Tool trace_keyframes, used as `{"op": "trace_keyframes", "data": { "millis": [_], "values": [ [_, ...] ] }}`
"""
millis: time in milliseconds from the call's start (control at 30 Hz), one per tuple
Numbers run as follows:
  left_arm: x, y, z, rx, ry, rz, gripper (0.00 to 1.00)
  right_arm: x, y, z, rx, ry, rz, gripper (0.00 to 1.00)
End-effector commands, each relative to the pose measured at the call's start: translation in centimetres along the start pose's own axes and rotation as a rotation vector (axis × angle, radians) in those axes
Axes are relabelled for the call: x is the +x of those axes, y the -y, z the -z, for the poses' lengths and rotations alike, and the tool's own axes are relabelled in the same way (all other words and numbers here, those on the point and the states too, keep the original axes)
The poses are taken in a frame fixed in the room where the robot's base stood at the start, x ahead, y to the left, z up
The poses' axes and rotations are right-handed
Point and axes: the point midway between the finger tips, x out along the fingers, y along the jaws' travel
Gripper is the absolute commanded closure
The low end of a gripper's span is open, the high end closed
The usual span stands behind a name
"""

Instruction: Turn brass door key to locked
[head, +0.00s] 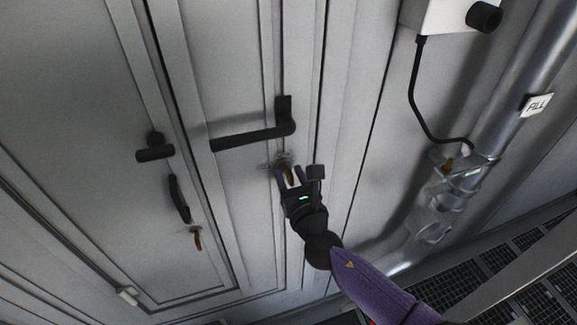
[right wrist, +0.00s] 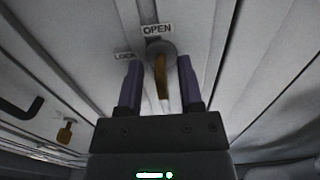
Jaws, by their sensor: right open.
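The brass door key (right wrist: 160,75) stands out from a round lock plate (right wrist: 161,47) on the grey door. An OPEN label (right wrist: 157,29) is just above the plate and a LOCK label (right wrist: 125,56) is to its left. My right gripper (right wrist: 158,82) is open, with one finger on each side of the key and a visible gap to both. In the head view my right gripper (head: 289,178) reaches up to the key (head: 290,176), which it partly hides. My left gripper is out of view.
A black lever handle (head: 252,137) is just above the key. A second brass key (head: 197,240) and dark handles (head: 180,198) are on the door to the left. At right are a pipe (head: 508,88), a grey box (head: 447,14) with a cable, and dark floor grating (head: 515,262).

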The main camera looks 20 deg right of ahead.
Motion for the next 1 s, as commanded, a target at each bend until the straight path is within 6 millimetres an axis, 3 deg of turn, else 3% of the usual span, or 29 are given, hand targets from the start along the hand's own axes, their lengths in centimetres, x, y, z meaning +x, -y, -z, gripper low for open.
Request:
{"op": "trace_keyframes", "data": {
  "millis": [200, 467, 700, 1000],
  "values": [
    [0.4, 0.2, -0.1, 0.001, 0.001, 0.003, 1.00, 2.0, 0.0, 0.1, 0.002, -0.001, 0.000, 0.53],
    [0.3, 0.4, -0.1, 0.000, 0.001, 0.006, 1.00, 2.2, 0.0, 0.1, 0.002, -0.002, 0.000, 0.53],
    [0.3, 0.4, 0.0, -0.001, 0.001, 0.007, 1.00, 2.2, 0.0, 0.1, 0.002, -0.002, 0.000, 1.00],
    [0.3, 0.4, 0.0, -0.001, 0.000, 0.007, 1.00, 2.2, 0.0, 0.1, 0.004, -0.002, 0.000, 1.00]
  ]
}}
